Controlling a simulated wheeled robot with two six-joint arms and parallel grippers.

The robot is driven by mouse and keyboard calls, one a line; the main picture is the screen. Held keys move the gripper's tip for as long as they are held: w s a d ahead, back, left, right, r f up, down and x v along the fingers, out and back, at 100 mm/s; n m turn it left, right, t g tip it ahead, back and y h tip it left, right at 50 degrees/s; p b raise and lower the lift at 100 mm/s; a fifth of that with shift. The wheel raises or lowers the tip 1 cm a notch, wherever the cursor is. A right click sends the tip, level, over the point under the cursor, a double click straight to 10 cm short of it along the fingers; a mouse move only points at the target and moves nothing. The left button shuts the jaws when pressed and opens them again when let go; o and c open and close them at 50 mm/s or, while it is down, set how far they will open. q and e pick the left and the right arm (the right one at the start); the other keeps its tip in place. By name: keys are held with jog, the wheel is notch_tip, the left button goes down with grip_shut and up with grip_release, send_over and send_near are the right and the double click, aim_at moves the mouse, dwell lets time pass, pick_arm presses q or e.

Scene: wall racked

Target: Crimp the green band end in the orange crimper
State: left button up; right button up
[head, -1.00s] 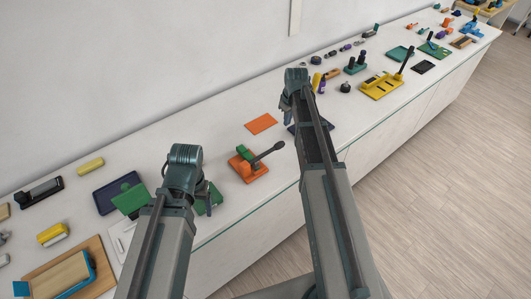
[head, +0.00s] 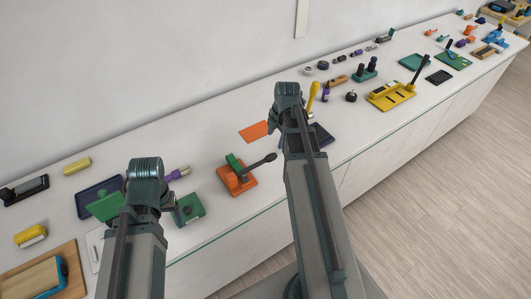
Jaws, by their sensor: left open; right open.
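The orange crimper (head: 240,186) stands on the counter between my two arms, with a dark lever pointing to the right. A green piece (head: 233,161) sits at its back; I cannot tell if it is the band end or part of the tool. My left gripper (head: 150,208) is over the counter left of the crimper, open, its fingers mostly hidden by its wrist. My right gripper (head: 279,118) is open, right of and beyond the crimper, its fingers partly hidden by the arm. Neither visibly touches the crimper.
A green plate (head: 106,206) on a dark tray (head: 84,200) and a green block (head: 189,208) flank my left gripper. A purple-handled tool (head: 177,173) lies behind. An orange sheet (head: 255,131) lies beyond the crimper. A yellow lever tool (head: 391,96) stands farther right.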

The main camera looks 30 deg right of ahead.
aim_at(271, 156)
pick_arm(q)
notch_tip(271, 156, down, 14)
jog(key=b, duration=1.3)
jog(key=shift+r+b, duration=0.2)
jog(key=shift+b, duration=0.1)
pick_arm(e)
jog(key=w+f, duration=0.1)
jog(key=f, duration=0.8)
jog(key=w+f, duration=0.1)
jog(key=f, duration=0.3)
jog(key=shift+w+a+f, duration=0.15)
jog(key=shift+w+f, duration=0.15)
grip_shut()
